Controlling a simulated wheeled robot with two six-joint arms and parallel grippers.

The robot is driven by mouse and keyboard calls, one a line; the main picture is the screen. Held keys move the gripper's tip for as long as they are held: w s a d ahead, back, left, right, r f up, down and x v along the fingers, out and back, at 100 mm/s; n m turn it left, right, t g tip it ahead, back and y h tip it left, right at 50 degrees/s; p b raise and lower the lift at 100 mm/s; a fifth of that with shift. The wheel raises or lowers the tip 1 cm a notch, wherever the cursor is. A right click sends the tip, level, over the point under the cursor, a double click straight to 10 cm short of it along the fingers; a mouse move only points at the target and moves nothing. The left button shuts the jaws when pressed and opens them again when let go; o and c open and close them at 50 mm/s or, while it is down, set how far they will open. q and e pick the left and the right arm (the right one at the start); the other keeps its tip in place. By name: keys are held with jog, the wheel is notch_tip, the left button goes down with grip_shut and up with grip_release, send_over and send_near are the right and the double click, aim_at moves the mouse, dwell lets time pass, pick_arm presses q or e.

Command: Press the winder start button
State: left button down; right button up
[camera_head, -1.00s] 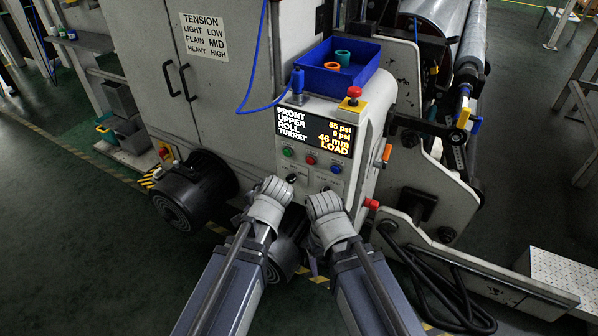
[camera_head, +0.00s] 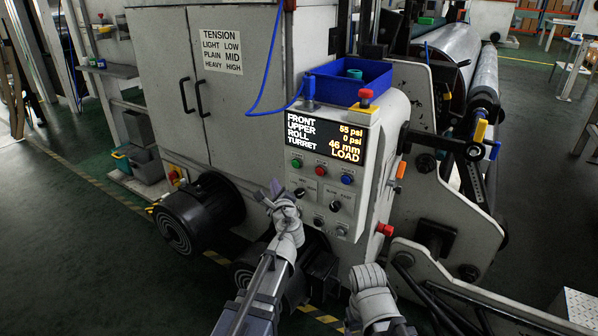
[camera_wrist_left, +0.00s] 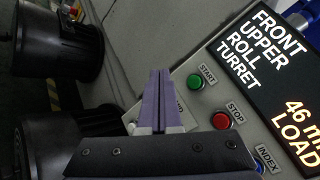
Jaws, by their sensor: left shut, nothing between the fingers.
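The green start button (camera_head: 296,163) sits at the left of the row under the lit display on the winder's control panel. In the left wrist view the green button (camera_wrist_left: 195,82) has a START label above it. My left gripper (camera_head: 274,190) is shut and empty, below and left of the green button and apart from it in the head view. Its purple fingers (camera_wrist_left: 159,88) lie together in the left wrist view, left of the button. My right arm (camera_head: 372,297) shows at the bottom right of the panel; its fingers cannot be made out.
The red stop button (camera_head: 321,170) and blue index button (camera_head: 347,179) are close to the green one. Dark knobs (camera_head: 300,192) lie below. A red-topped knob (camera_head: 365,95) and a blue tray (camera_head: 352,82) stand above the display (camera_head: 324,138). A black motor (camera_head: 197,213) is to the left.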

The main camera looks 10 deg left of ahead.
dwell(0.3)
pick_arm(q)
send_near(292, 165)
jog(key=shift+w+a+f, duration=0.15)
jog(key=shift+w+a, duration=0.8)
jog(key=shift+w, duration=0.1)
jog(key=shift+w+a+f, duration=0.1)
jog(key=shift+w+a, duration=0.8)
jog(key=shift+w, duration=0.1)
jog(key=shift+w, duration=0.15)
dwell(0.5)
jog(key=shift+w+d, duration=0.15)
jog(key=shift+w, duration=0.1)
jog(key=shift+w+d, duration=0.15)
jog(key=shift+w, duration=0.35)
dwell(0.7)
jog(key=shift+s, duration=0.1)
jog(key=shift+s+a, duration=0.3)
jog(key=shift+s, duration=0.5)
jog(key=shift+s+a, duration=0.3)
jog(key=shift+s, duration=0.5)
jog(key=shift+s+a, duration=0.25)
jog(key=shift+s, duration=0.5)
jog(key=shift+s+a, duration=0.3)
jog(key=shift+s, duration=0.5)
